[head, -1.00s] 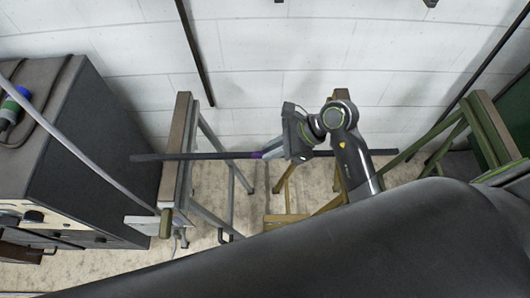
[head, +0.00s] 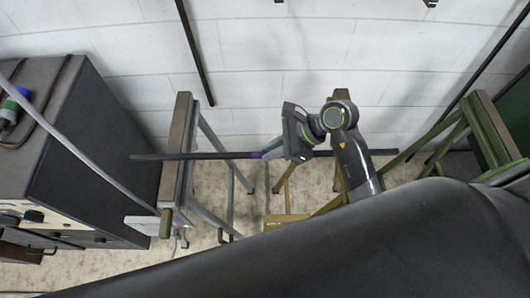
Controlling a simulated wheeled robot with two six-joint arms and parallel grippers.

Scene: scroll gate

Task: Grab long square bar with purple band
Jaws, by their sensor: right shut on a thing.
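A long dark square bar (head: 205,156) lies almost level across the picture, from near the dark cabinet to the green stand. A purple band (head: 258,154) shows on it just left of my right gripper. My right gripper (head: 270,151) is shut on the bar at the purple band. My left gripper is not in view.
A dark cabinet (head: 95,140) with a cable and a blue-green plug stands at the left. A green stand (head: 495,125) is at the right. A yellowish trestle (head: 287,178) stands behind my right arm. A white block wall (head: 280,55) closes the back.

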